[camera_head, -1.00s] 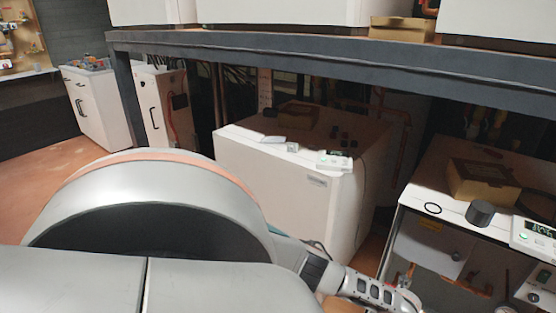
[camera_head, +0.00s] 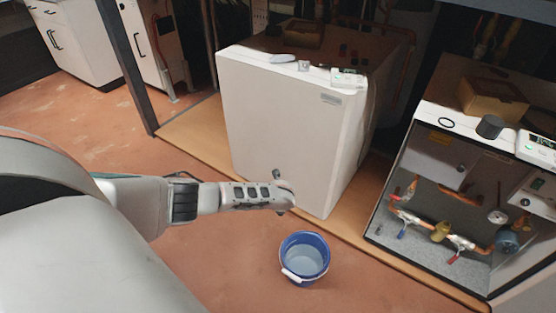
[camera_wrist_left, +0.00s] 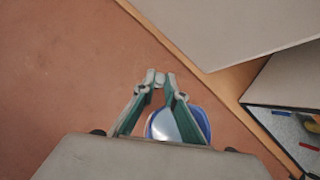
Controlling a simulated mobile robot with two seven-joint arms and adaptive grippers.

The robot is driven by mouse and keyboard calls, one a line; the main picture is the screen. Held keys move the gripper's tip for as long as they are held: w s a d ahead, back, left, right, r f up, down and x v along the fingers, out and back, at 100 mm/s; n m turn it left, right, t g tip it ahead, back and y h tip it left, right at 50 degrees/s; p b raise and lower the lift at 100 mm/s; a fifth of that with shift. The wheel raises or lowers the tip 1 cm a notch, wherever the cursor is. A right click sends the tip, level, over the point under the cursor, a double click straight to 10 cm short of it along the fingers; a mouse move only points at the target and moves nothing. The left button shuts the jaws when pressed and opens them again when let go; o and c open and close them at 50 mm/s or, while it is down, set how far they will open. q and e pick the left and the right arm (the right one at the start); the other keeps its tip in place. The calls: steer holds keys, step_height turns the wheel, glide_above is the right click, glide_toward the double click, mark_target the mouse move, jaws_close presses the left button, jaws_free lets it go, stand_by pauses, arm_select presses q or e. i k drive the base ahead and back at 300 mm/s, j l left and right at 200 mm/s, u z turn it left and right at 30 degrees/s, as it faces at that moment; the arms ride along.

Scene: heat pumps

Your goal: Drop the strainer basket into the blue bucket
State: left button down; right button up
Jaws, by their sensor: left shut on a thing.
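The blue bucket (camera_head: 304,258) stands on the floor in front of the white cabinet, with pale contents inside and a white handle at its front. It also shows in the left wrist view (camera_wrist_left: 205,122), partly behind my finger. My left gripper (camera_wrist_left: 160,82) is shut on a small pale grey thing (camera_wrist_left: 160,77) at its fingertips, which I take to be the strainer basket; its shape is hard to make out. In the head view the gripper is mostly hidden at the end of my left arm, above and slightly left of the bucket. My right gripper is not in view.
The white cabinet (camera_head: 282,130) stands close behind my arm on a wooden base (camera_head: 195,131). An open unit (camera_head: 425,205) with pipes and valves is at the right, with a brown box (camera_head: 492,100) on top. Red floor (camera_head: 215,265) is clear around the bucket.

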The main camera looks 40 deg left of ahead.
mark_target(299, 269)
steer(key=k+u, duration=0.1)
steer(key=u, duration=0.25)
steer(key=k+u, duration=0.15)
steer(key=u, duration=0.2)
steer(key=j+z, duration=0.1)
steer(key=i, duration=0.05)
